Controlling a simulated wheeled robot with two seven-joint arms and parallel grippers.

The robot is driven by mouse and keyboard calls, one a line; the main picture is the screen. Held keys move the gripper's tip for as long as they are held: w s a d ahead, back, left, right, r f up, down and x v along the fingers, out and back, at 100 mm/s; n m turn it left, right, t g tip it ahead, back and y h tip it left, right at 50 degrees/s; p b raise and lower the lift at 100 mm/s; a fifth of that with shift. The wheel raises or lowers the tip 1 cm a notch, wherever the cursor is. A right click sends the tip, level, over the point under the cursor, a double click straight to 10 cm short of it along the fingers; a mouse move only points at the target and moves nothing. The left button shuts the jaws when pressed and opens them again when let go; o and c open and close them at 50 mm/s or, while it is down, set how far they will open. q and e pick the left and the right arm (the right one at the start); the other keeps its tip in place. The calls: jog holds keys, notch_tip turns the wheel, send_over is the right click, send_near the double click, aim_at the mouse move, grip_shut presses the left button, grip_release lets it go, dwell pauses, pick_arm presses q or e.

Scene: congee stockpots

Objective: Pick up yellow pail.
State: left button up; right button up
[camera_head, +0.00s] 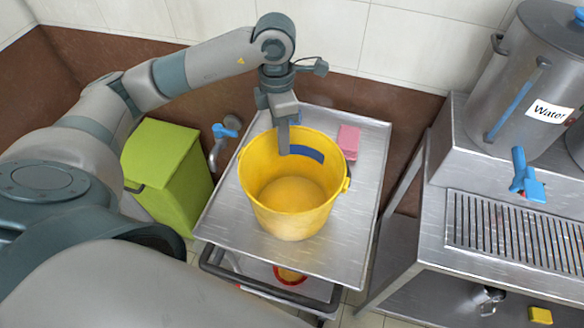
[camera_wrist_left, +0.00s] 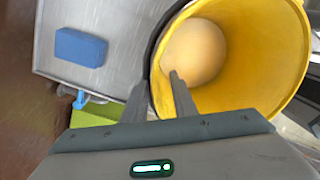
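The yellow pail (camera_head: 265,205) stands upright on the metal tray (camera_head: 365,205), with a blue band (camera_head: 305,153) by its far inner wall. My left gripper (camera_head: 283,145) points down at the pail's far rim. In the left wrist view, the pail (camera_wrist_left: 265,75) is on the right, and my left gripper's fingers (camera_wrist_left: 158,82) straddle its rim, one outside and one inside. A gap shows between the fingers, so they look open. My right gripper is not in view.
A pink block (camera_head: 348,140) lies on the tray right of the pail. A blue block (camera_wrist_left: 80,47) lies on the tray in the left wrist view. A green bin (camera_head: 165,170) stands left. A metal counter with a large "Water" pot (camera_head: 515,85) stands right.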

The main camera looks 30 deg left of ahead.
pick_arm(q)
jog(key=shift+f, duration=0.55)
grip_shut()
dwell(1.3)
